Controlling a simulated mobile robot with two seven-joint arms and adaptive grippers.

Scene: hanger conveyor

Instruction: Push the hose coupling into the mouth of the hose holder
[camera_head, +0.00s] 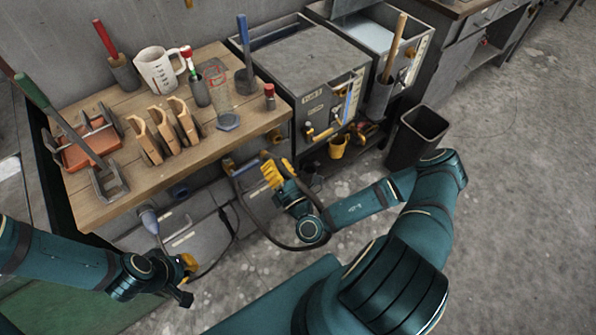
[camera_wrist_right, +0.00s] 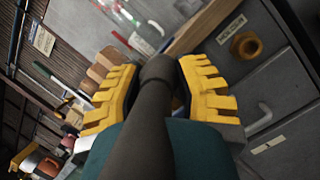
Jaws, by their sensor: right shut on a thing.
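My right gripper (camera_head: 272,172) is in front of the workbench, below its front right corner. In the right wrist view its yellow fingers (camera_wrist_right: 158,88) are shut on a dark hose end (camera_wrist_right: 157,68), which I take for the coupling. The dark hose (camera_head: 262,231) loops down below the gripper in the head view. A brass-coloured fitting (camera_wrist_right: 245,45) with an opening sits on a grey panel, apart from the hose end. I cannot tell if it is the hose holder. My left gripper (camera_head: 187,281) is low at the left; its jaw state is unclear.
A black bin (camera_head: 418,137) is on the floor. Open floor lies at the right.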

